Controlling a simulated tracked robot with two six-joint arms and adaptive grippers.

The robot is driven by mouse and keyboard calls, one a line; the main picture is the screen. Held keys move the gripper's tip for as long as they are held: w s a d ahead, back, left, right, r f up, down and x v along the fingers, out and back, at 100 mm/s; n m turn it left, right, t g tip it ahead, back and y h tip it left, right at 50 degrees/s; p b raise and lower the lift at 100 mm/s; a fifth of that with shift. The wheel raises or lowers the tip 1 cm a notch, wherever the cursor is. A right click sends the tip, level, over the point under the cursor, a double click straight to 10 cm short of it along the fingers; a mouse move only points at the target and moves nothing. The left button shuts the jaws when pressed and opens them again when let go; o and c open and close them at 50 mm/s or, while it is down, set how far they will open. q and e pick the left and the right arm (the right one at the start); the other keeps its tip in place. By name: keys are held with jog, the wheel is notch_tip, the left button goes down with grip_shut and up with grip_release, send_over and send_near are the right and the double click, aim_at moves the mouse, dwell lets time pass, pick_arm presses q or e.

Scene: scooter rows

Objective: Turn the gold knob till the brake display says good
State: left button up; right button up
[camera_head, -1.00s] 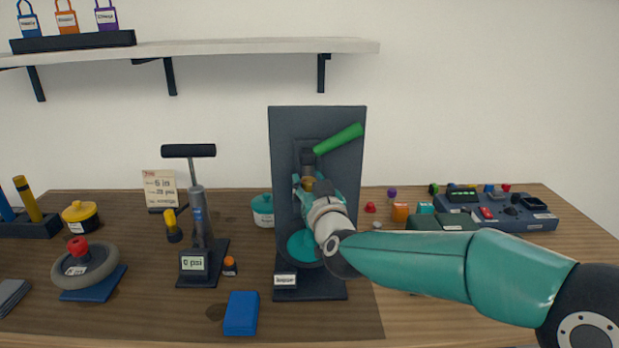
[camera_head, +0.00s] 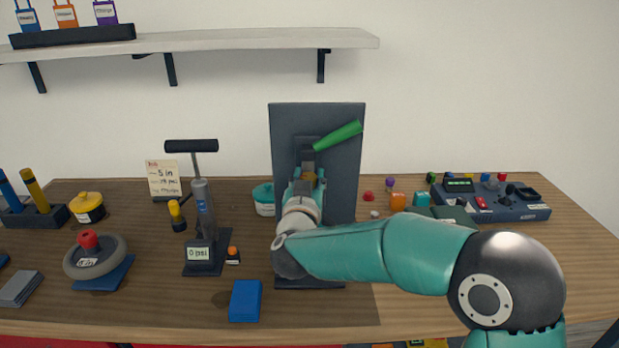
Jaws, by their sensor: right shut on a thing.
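The gold knob (camera_head: 309,177) is a small patch on the upright dark panel (camera_head: 345,170), below a green lever (camera_head: 339,136). My right gripper (camera_head: 306,181) is at the knob and shut on it; its fingers and wrist cover most of the knob and the panel's lower part. I cannot read the knob's angle. A dark box at the back right has a small display with green characters (camera_head: 459,184), too small to read; I cannot tell if it is the brake display. My left gripper is not in view.
A pump (camera_head: 206,220) with a "0 psi" display stands left of the panel. A blue block (camera_head: 245,300) lies in front. A grey wheel (camera_head: 96,257) on a blue stand is at the left. A shelf (camera_head: 200,39) hangs above. Small coloured objects lie to the right.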

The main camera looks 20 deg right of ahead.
jog(key=o, duration=1.2)
jog(key=shift+c, duration=0.2)
jog(key=v, duration=1.2)
jog(key=shift+f, duration=0.1)
